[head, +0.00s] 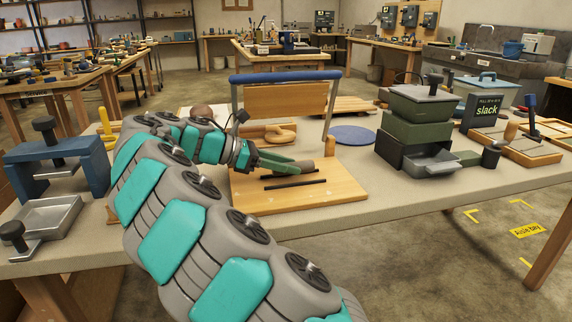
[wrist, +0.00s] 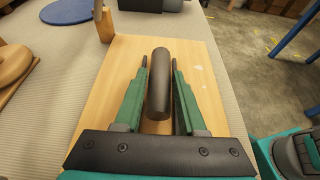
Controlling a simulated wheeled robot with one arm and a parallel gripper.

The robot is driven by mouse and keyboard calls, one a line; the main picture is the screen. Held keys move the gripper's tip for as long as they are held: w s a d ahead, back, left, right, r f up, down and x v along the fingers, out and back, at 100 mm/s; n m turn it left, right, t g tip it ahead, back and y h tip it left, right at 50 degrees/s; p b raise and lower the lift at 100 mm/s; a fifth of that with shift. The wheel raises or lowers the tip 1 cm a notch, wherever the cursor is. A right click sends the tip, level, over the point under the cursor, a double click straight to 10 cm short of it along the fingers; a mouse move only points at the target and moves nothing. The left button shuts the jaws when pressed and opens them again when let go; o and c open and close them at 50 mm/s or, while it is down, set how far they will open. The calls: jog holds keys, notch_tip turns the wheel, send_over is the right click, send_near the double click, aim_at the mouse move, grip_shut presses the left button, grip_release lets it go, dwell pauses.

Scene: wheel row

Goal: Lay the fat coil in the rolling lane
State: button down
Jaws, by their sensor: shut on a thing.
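The fat coil (wrist: 158,85), a thick grey-brown roll with rounded ends, lies lengthwise between the fingers of my gripper (wrist: 160,72) in the wrist view. In the head view only its far end (head: 308,166) shows past the green fingers of my gripper (head: 298,165). My gripper is shut on the coil, low over the wooden board (head: 330,197). A thin dark rail (head: 295,184) lies on the board just in front, apparently one side of the rolling lane. The lane's other side is hidden. I cannot tell whether the coil touches the board.
A blue-topped grey frame (head: 287,76) stands over the board's back. Behind are a wooden tool (head: 268,134) and a blue disc (head: 351,135). A green drawer box (head: 415,125) stands right, a blue press (head: 57,165) and metal tray (head: 45,217) left. The board's front is clear.

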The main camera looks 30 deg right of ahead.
jog(key=shift+f, duration=0.9)
dwell(1.3)
jog(key=shift+c, duration=2)
grip_release()
jog(key=shift+r, duration=3)
